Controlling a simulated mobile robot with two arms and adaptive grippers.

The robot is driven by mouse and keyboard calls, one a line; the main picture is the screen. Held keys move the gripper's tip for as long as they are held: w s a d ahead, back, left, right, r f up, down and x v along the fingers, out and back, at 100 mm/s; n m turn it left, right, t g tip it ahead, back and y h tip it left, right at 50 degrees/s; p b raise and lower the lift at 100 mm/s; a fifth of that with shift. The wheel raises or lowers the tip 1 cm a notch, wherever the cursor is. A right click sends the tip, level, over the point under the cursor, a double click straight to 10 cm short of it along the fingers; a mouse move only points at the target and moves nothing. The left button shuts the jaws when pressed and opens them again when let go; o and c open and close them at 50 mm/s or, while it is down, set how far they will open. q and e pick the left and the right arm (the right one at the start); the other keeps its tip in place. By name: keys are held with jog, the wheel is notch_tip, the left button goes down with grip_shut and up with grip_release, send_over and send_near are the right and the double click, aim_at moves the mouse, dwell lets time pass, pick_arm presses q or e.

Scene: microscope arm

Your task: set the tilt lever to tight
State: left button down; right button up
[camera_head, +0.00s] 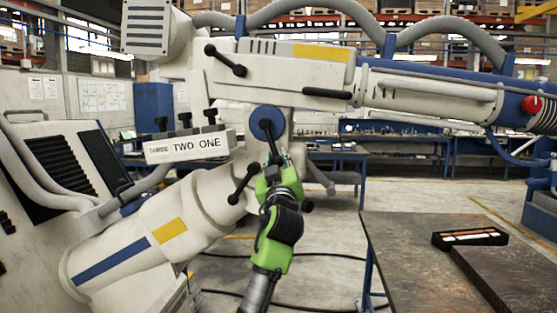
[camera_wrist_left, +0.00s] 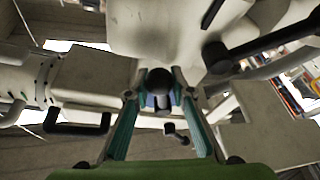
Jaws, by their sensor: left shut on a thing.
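The microscope arm is a large white jointed machine (camera_head: 300,75). A black lever (camera_head: 271,145) hangs down from a round blue hub (camera_head: 268,120) at its middle joint. No marking for tight shows on it. My left gripper (camera_head: 274,166), green and black, comes up from below and is shut on the lower end of this lever. In the left wrist view, the lever's round black knob (camera_wrist_left: 158,81) sits between the two fingertips. The fingers hide part of the lever in the head view. My right gripper is in neither view.
Another black lever (camera_head: 243,183) sticks out just left of my gripper, and one more (camera_head: 225,60) is higher up. A sign block (camera_head: 187,147) reads THREE TWO ONE. A table (camera_head: 420,235) with a small black tray (camera_head: 470,238) stands at right.

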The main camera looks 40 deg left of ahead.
pick_arm(q)
jog(key=shift+f, duration=0.1)
jog(key=c, duration=2.1)
grip_release()
jog(key=v, duration=1.2)
jog(key=shift+w, duration=0.1)
